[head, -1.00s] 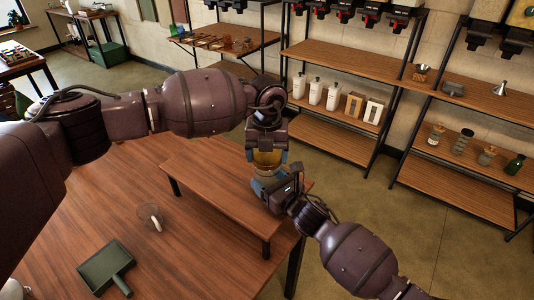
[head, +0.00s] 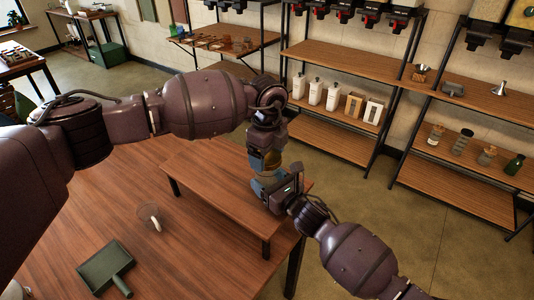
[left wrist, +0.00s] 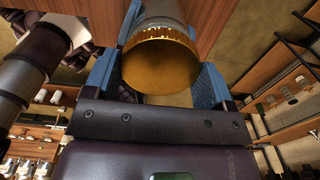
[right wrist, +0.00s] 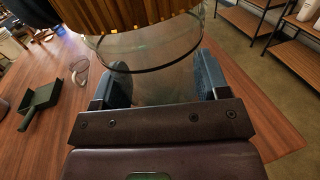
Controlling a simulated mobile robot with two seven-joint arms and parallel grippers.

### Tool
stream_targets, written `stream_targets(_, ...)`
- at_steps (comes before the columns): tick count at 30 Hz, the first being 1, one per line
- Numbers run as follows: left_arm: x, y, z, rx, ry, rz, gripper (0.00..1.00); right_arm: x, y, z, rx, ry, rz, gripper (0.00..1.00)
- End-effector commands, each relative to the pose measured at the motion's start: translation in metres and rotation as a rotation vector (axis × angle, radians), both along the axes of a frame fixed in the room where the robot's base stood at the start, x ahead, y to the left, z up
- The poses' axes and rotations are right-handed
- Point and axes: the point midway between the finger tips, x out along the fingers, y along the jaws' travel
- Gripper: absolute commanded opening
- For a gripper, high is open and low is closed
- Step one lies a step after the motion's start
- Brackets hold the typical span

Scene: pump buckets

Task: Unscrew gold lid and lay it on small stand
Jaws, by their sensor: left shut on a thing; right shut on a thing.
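The gold lid (left wrist: 160,65) with a ribbed edge sits between the blue fingers of my left gripper (head: 268,158), which reaches down from above and is shut on it. Its ribbed side also shows at the top of the right wrist view (right wrist: 135,12). Below it is a clear glass jar (right wrist: 150,88). My right gripper (right wrist: 160,82) is shut on the jar from the side. The jar is over the right end of a low wooden stand (head: 215,180) on the table. The hands mostly hide lid and jar in the head view; I cannot tell whether the lid is free of the jar.
The left part of the stand is bare. Shelves (head: 345,110) with bottles and dispensers stand behind, across the floor.

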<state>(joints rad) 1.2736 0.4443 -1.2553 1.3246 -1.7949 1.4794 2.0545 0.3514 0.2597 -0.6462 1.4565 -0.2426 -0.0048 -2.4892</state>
Motion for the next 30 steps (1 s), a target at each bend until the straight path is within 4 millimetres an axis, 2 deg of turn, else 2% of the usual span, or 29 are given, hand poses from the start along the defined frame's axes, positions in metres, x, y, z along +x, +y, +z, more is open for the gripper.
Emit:
stream_targets(14, 0.0, 0.0, 0.001, 0.0, 0.0, -0.003, 0.49, 0.0, -0.001, -0.001, -0.002, 0.001, -0.001, 0.02)
stream_targets(30, 0.0, 0.0, 0.015, -0.001, -0.001, -0.004, 0.49, 0.0, 0.0, -0.001, -0.002, 0.001, -0.001, 0.02)
